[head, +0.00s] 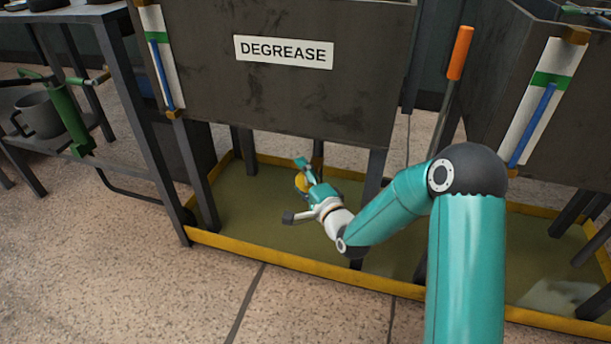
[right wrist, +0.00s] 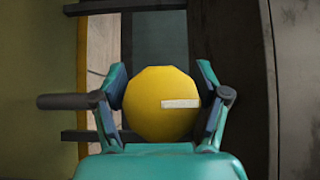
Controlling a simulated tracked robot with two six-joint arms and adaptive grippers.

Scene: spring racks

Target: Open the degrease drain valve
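The grey degrease tank (head: 285,85) carries a white DEGREASE label (head: 284,52). A round yellow valve part (head: 302,183) sits below it; in the right wrist view this yellow part (right wrist: 158,105) bears a short white stripe. My right gripper (head: 305,190) is at the yellow part, low under the tank. In the right wrist view its fingers (right wrist: 160,80) stand spread on both sides of the yellow part, with narrow gaps. A dark bar (right wrist: 72,101) sticks out left beside the left finger; whether it belongs to the valve is unclear. My left gripper is not in view.
A yellow-edged drip tray (head: 275,256) lies under the tanks. Tank legs (head: 198,180) stand close around. An orange-handled tool (head: 460,55) stands right of the tank. The front floor is clear.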

